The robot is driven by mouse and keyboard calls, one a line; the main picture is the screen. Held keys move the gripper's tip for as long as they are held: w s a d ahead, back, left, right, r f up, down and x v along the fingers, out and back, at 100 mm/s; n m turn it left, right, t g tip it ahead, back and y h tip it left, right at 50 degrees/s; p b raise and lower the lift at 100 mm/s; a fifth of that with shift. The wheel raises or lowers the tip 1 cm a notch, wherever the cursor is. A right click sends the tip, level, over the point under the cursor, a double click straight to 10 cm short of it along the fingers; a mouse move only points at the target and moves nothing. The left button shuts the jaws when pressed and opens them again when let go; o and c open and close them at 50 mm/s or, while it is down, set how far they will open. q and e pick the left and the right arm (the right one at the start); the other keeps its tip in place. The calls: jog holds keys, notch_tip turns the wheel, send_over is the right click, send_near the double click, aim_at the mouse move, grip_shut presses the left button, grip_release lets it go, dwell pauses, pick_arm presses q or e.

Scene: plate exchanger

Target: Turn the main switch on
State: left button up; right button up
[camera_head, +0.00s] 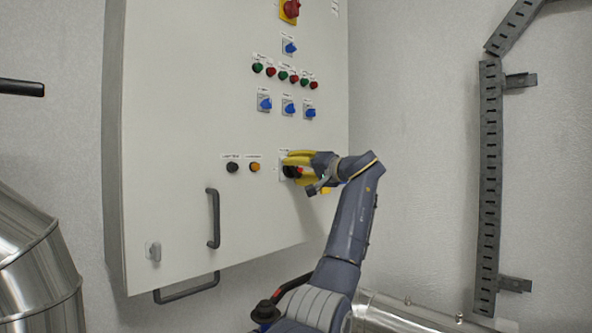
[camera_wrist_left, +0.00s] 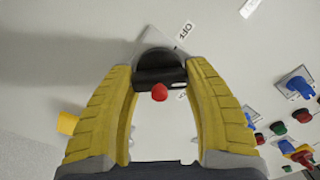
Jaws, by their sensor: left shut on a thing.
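A black rotary switch (camera_head: 289,171) sits low on the right side of the pale cabinet door. In the left wrist view its black handle (camera_wrist_left: 150,78) stands on a round base, with a red tip (camera_wrist_left: 159,92). A tilted label reading OFF (camera_wrist_left: 187,30) is beside the base. My left gripper (camera_head: 301,165), with yellow finger pads, is shut on the handle, one finger on each side. The fingers hide part of the switch in the head view. My right gripper is not in view.
The cabinet door (camera_head: 165,120) also carries blue selector switches (camera_head: 289,109), red and green buttons, and a red-and-yellow knob (camera_head: 290,9). A dark door handle (camera_head: 214,218) sticks out lower left of my gripper. A perforated metal channel (camera_head: 489,190) runs up the right wall.

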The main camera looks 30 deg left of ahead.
pick_arm(q)
jog(key=m, duration=0.4)
jog(key=shift+f+m, duration=0.1)
jog(key=shift+m, duration=2)
jog(key=o, duration=1.2)
jog(key=v, duration=1.2)
jog(key=shift+w, duration=0.1)
